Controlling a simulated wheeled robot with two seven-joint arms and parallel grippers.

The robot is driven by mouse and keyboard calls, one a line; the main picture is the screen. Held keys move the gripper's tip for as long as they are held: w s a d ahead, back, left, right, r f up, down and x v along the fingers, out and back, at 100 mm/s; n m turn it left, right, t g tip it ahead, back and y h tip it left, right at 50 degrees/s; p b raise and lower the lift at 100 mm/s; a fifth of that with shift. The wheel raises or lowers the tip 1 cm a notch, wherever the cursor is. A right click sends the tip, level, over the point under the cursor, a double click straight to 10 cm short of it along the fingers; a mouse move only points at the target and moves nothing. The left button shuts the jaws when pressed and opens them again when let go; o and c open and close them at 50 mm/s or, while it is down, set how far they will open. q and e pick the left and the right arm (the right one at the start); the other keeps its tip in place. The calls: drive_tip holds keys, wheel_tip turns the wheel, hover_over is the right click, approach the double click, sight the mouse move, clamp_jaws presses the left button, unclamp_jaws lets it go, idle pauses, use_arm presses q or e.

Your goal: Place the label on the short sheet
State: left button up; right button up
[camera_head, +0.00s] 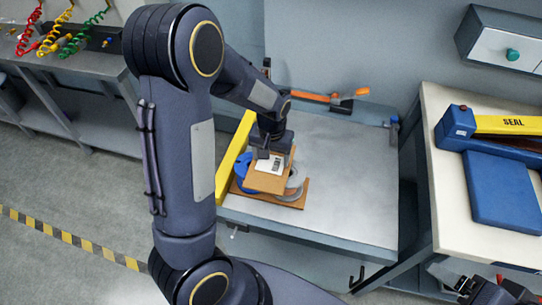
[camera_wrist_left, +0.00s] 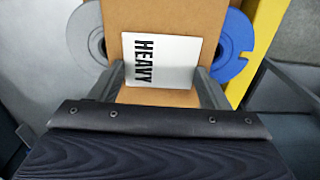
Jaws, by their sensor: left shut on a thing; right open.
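The white label (camera_wrist_left: 170,65) with the word HEAVY is between the two fingers of my left gripper (camera_wrist_left: 160,88). The fingers meet its side edges, so the gripper is shut on it. In the head view the label (camera_head: 271,164) lies over a brown cardboard sheet (camera_head: 264,183). The sheet also shows behind the label in the left wrist view (camera_wrist_left: 165,15). I cannot tell whether the label touches the sheet. My left gripper (camera_head: 265,152) is at the far edge of the sheet. My right gripper (camera_head: 490,292) is open and empty at the bottom right corner, partly cut off.
A blue disc (camera_wrist_left: 233,45) and a grey disc (camera_wrist_left: 88,35) flank the sheet. A yellow bar (camera_head: 228,170) stands left of it. The grey table (camera_head: 345,190) is clear to the right. A blue-and-yellow SEAL device (camera_head: 500,125) sits on the right bench.

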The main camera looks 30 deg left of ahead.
sight(271, 162)
use_arm(q)
drive_tip(key=shift+s+d+f, duration=0.1)
drive_tip(key=shift+s+f, duration=0.3)
drive_tip(key=shift+f, duration=0.2)
drive_tip(key=o, duration=0.9)
drive_tip(key=shift+c, duration=0.2)
drive_tip(key=shift+r+p, duration=0.3)
drive_tip(key=shift+r, duration=0.1)
drive_tip(key=shift+o, duration=0.3)
wheel_tip(271, 162, up, 12)
drive_tip(key=shift+w+p, duration=0.35)
drive_tip(key=shift+w, duration=0.05)
drive_tip(key=s+d+r+t+h, duration=0.2)
drive_tip(key=s, duration=0.7)
drive_tip(key=s+d+r+m+t+h, duration=0.1)
drive_tip(key=s+d+r+t, duration=0.1)
drive_tip(key=s, duration=0.8)
drive_tip(key=shift+d+r+t+h, duration=0.25)
drive_tip(key=shift+r+t+h, duration=0.15)
drive_tip(key=shift+r+t, duration=0.35)
